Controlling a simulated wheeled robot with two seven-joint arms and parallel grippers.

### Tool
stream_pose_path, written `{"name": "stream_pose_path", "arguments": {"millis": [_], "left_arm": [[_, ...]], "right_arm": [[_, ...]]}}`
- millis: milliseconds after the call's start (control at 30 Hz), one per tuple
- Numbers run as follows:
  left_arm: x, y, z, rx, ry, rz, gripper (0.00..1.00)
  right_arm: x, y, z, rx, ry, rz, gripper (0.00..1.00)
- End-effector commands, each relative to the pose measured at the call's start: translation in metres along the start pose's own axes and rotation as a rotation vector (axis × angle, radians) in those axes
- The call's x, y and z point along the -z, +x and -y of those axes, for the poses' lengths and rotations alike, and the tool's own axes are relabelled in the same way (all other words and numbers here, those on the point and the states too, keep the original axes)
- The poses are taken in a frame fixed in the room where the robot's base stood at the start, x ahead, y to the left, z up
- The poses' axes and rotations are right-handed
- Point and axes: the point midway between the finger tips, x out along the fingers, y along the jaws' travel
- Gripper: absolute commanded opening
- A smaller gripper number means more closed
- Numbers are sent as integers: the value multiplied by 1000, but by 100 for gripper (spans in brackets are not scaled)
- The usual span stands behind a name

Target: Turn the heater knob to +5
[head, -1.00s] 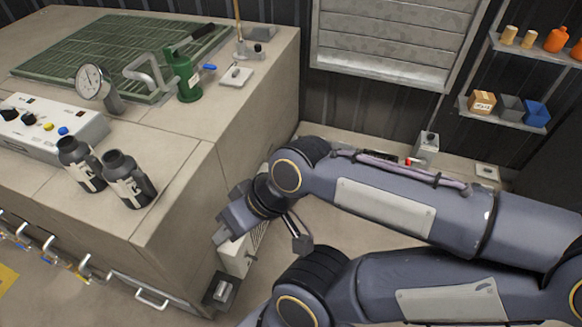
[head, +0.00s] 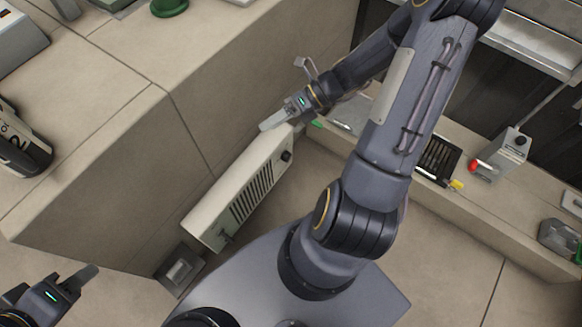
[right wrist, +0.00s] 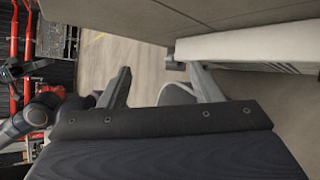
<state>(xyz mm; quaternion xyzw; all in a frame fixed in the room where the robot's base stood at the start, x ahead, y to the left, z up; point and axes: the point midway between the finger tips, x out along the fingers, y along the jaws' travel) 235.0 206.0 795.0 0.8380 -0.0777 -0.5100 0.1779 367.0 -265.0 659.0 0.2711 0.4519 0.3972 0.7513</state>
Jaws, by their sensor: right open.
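The heater (head: 222,195) is a long white box with a dark slotted grille, low against the beige cabinet wall in the head view. Its black knob (head: 286,156) is on the face near the upper right end. My right gripper (head: 270,123) is just above that end, beside the cabinet wall, apart from the knob. In the right wrist view its jaws (right wrist: 163,87) are open and empty, with the heater's white edge (right wrist: 250,44) close to one finger. The knob is not visible there. My left gripper (head: 82,280) is at lower left; its jaw opening is unclear.
The cabinet (head: 120,150) borders the heater. A grey box (head: 180,268) is on the floor by its near end. A ledge at right holds a black tray (head: 437,158) and a grey box with a red part (head: 500,155). A dark bottle (head: 22,145) is on the cabinet.

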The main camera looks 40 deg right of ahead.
Motion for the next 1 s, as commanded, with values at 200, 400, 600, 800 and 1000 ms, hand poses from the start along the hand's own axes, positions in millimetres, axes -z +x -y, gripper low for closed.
{"name": "stream_pose_path", "arguments": {"millis": [200, 400, 600, 800, 1000], "left_arm": [[-31, 62, 28, 0, 0, 0, 36], [-51, 102, 46, 0, 0, 0, 36], [-62, 124, 57, 0, 0, 0, 36], [-66, 130, 60, 0, 0, 0, 36], [-68, 136, 62, 0, 0, 0, 36]], "right_arm": [[54, 39, 151, -235, 868, 300, 58], [114, 61, 267, -582, 1560, 555, 58], [163, 74, 336, -925, 1964, 709, 58], [176, 80, 357, -1071, 2087, 752, 58], [153, 94, 363, -1076, 2091, 750, 58]]}}
